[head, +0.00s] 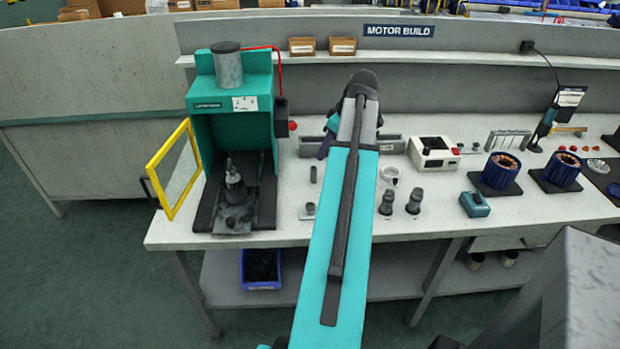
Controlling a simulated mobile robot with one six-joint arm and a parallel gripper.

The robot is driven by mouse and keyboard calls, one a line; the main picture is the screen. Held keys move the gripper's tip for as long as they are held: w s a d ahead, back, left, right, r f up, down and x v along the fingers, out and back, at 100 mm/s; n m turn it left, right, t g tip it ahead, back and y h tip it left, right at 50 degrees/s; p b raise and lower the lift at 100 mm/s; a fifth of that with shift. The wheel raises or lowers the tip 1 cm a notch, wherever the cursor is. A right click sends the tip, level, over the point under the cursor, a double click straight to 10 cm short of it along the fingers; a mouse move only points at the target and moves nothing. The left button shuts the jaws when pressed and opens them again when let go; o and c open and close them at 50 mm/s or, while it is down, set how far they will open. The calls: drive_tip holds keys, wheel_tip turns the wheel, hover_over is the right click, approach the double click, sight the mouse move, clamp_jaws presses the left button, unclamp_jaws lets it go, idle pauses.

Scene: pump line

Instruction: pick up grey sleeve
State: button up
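A small dark grey cylinder (313,174) stands on the bench left of my arm; it may be the grey sleeve, but it is too small to be sure. A similar small grey part (308,211) sits nearer the front edge on a flat base. My teal arm reaches forward over the bench, and its wrist is bent down beyond the forearm. Only a dark and teal bit of the wrist end shows left of the arm, above the bench. My gripper's fingers are hidden, so I cannot tell if they are open or hold anything.
A teal press (228,110) with an open yellow-framed guard (172,172) stands at left. Right of my arm are two dark fittings (414,201), a white box (433,153), a teal box (475,204) and blue stators (500,172).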

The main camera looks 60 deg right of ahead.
sight(316, 168)
drive_tip(key=shift+w, duration=0.1)
drive_tip(key=shift+p+x, duration=0.65)
drive_tip(key=shift+x, duration=3.5)
drive_tip(key=shift+f, duration=0.1)
drive_tip(key=shift+d+p+x, duration=0.15)
drive_tip(key=shift+p+x, duration=0.2)
drive_tip(key=shift+x, duration=0.4)
drive_tip(key=shift+d+p+x, duration=0.1)
drive_tip(key=shift+p+x, duration=0.2)
drive_tip(key=shift+x, duration=1.55)
drive_tip(key=c, duration=0.9)
